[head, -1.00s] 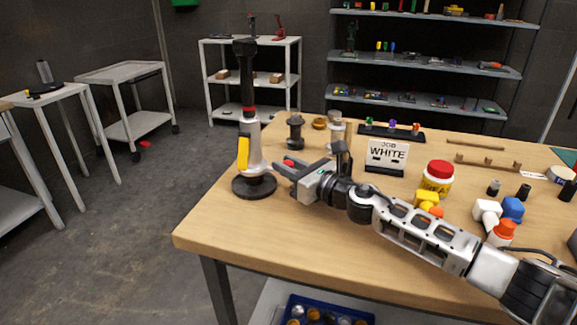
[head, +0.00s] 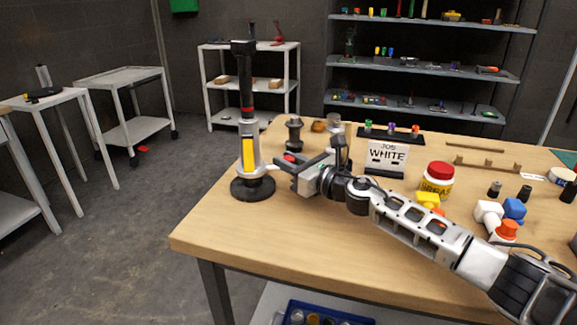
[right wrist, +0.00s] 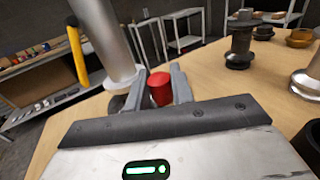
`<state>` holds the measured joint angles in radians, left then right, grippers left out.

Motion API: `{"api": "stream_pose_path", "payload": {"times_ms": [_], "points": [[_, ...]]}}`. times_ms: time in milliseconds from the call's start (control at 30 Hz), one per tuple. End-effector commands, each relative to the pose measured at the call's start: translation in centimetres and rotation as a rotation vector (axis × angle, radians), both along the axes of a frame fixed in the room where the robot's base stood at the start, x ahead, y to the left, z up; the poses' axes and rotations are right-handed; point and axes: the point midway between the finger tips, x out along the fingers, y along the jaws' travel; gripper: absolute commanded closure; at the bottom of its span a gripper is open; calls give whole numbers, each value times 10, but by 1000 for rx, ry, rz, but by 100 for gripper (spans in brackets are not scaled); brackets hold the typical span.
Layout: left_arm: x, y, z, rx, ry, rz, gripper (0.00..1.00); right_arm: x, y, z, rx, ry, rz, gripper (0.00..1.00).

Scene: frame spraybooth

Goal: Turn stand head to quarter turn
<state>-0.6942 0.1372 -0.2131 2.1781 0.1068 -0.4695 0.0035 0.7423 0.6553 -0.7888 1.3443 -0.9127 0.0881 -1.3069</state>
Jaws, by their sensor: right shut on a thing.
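The stand (head: 249,140) is upright on the near left corner of the table. It has a round black base (head: 252,190), a silver body, a yellow bar (head: 248,152), a red ring and a black top (head: 243,47). My right gripper (head: 283,166) is beside the stand's lower body, on its right. In the right wrist view the gripper (right wrist: 158,90) is shut on a red knob (right wrist: 160,88) close to the silver body. The yellow bar (right wrist: 77,52) also shows there. The fingers partly hide the knob's joint with the stand. My left gripper is not in view.
A dark spool-like part (head: 294,134) stands behind my gripper. A "JOB WHITE" sign (head: 387,157) and a red-lidded jar (head: 438,180) stand to the right on the wooden table (head: 225,230). The table's left edge is near the stand's base.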

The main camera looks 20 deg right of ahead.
Motion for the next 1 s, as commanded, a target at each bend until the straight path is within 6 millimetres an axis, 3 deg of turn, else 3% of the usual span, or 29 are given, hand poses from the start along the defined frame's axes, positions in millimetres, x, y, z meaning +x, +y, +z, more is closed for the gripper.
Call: {"api": "stream_pose_path", "payload": {"times_ms": [1000], "points": [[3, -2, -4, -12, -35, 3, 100, 36, -6, -1, -2, -1, -12, 100]]}}
